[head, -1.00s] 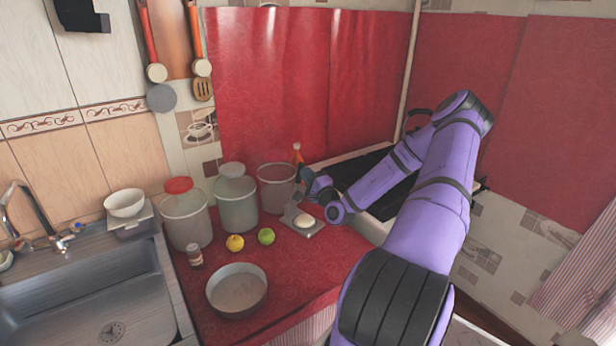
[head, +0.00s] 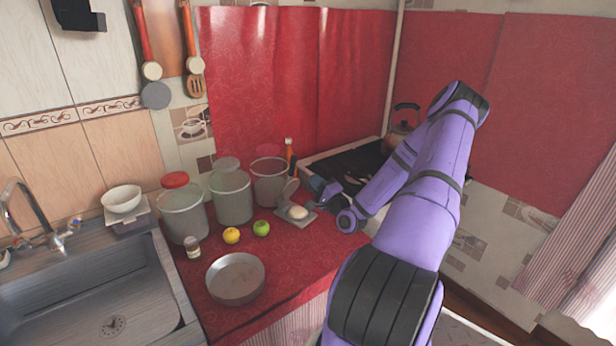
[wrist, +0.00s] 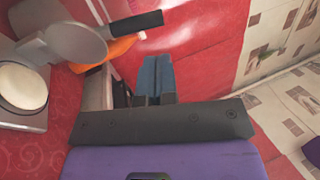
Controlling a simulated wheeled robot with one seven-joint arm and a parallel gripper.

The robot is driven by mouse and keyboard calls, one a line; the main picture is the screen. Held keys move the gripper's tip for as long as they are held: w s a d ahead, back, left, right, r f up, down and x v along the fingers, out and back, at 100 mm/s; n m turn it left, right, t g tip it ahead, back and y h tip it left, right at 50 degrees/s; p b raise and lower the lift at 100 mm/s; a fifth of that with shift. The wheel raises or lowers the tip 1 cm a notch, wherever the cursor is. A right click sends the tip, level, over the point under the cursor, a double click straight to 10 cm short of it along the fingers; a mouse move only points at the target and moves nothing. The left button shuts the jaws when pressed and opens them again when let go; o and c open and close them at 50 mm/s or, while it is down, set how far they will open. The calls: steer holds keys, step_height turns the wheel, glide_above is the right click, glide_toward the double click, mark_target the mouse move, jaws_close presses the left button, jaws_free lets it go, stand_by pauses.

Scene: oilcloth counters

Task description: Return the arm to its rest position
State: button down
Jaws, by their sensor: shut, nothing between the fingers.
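My arm (head: 425,205) is purple with black bands and reaches in from the lower right over the counter's right side.
Jars (head: 183,213) stand along the back of the red counter (head: 290,257). The stove (head: 350,165) with a kettle (head: 403,128) is behind my arm. A sink (head: 90,285) is left.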

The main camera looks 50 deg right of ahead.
steer(key=shift+r+v, duration=0.1)
steer(key=shift+v, duration=1.25)
steer(key=shift+r+v, duration=0.15)
steer(key=shift+v, duration=1.15)
steer(key=shift+s, duration=0.1)
steer(key=w+a+r+n+g+y, duration=0.2)
steer(key=a+r+n+g+y, duration=0.4)
steer(key=a+y, duration=0.4)
steer(key=w+a+r+n+g+y, duration=0.35)
steer(key=a+r+n+y, duration=0.5)
steer(key=a, duration=0.35)
steer(key=s+a+r+n+g+h, duration=0.2)
steer(key=s+a+r+g, duration=0.15)
steer(key=a+g, duration=0.2)
steer(key=s+a+r+n+g+h, duration=0.25)
steer(key=s+a+g, duration=0.2)
steer(key=a, duration=0.25)
steer(key=s+a+r+n+t+h, duration=0.1)
steer(key=s+a+r+t+h, duration=0.1)
steer(key=s+r+h, duration=0.8)
steer(key=s+r+t, duration=0.1)
steer(key=s+r, duration=0.2)
steer(key=s, duration=0.1)
steer(key=shift+s+a+r+n, duration=0.2)
steer(key=shift+s+a+n, duration=0.1)
steer(key=shift+s+n, duration=0.1)
